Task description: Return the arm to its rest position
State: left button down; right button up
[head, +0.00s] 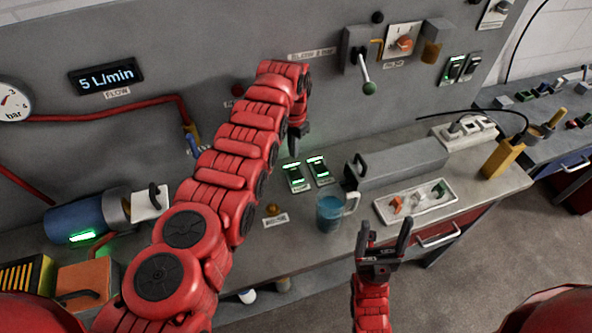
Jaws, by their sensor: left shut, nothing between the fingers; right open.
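My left arm (238,150) is red and segmented. It reaches from the lower left up and across the bench toward the grey wall panel. My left gripper (294,146) hangs down at its end, shut and empty, just above and left of two green-lit switches (308,173). Whether it touches anything cannot be told. My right gripper (384,237) is at the bottom right of centre, pointing up. Its two dark fingers are apart with nothing between them, in front of the bench's front edge.
A glass mug of blue liquid (329,212) stands on the bench between the grippers. A white tray (440,209) with small parts lies to its right, below a grey box (400,163). Floor at lower right is clear.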

pick_arm(q)
jog(key=shift+r, duration=0.45)
